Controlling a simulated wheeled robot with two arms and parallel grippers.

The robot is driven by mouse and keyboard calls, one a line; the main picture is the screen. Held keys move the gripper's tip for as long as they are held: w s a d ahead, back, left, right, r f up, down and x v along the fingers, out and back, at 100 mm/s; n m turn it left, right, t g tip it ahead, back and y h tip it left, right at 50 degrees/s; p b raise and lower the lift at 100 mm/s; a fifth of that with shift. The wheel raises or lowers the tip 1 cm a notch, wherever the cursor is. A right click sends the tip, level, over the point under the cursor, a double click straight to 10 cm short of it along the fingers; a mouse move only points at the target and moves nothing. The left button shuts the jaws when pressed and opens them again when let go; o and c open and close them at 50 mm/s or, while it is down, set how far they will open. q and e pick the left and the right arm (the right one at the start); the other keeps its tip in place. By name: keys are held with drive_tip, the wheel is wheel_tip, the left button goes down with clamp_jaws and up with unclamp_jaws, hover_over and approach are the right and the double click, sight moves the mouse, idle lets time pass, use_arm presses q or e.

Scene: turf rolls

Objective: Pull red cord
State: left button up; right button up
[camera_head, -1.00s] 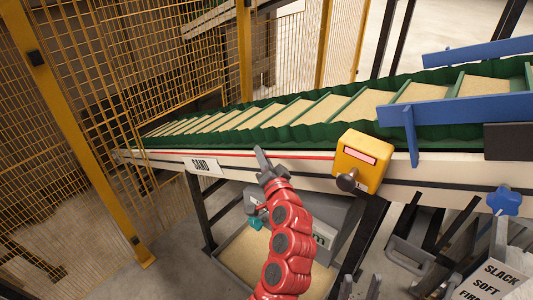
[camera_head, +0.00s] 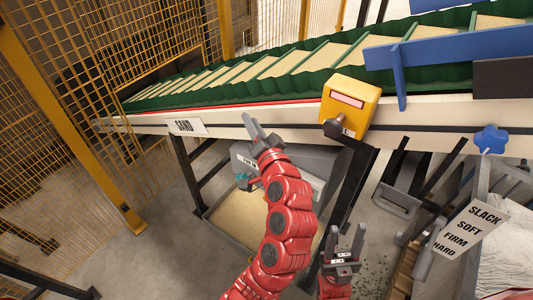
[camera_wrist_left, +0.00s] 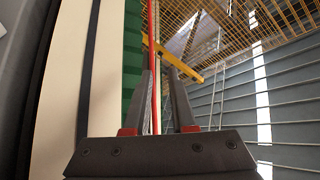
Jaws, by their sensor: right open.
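The red cord (camera_head: 285,102) runs along the near side of the conveyor to a yellow switch box (camera_head: 352,103). My left gripper (camera_head: 260,130) is in front of the conveyor's pale side rail, just below the cord in the head view. In the left wrist view the cord (camera_wrist_left: 152,45) runs down between the spread fingers of the left gripper (camera_wrist_left: 160,95), close to the left finger. Whether it touches that finger I cannot tell. My right gripper (camera_head: 345,243) is open and empty, low in the head view, away from the cord.
The conveyor's green belt (camera_head: 210,92) carries sand. A SAND label (camera_head: 187,126) is on its rail. Yellow mesh fencing (camera_head: 85,90) stands at left. A SLACK/SOFT/FIRM/HARD sign (camera_head: 466,230) stands at lower right.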

use_arm(q)
drive_tip(key=b+v, duration=0.3)
drive_tip(key=v, duration=0.8)
drive_tip(key=shift+s+d, duration=0.1)
drive_tip(key=shift+s, duration=0.05)
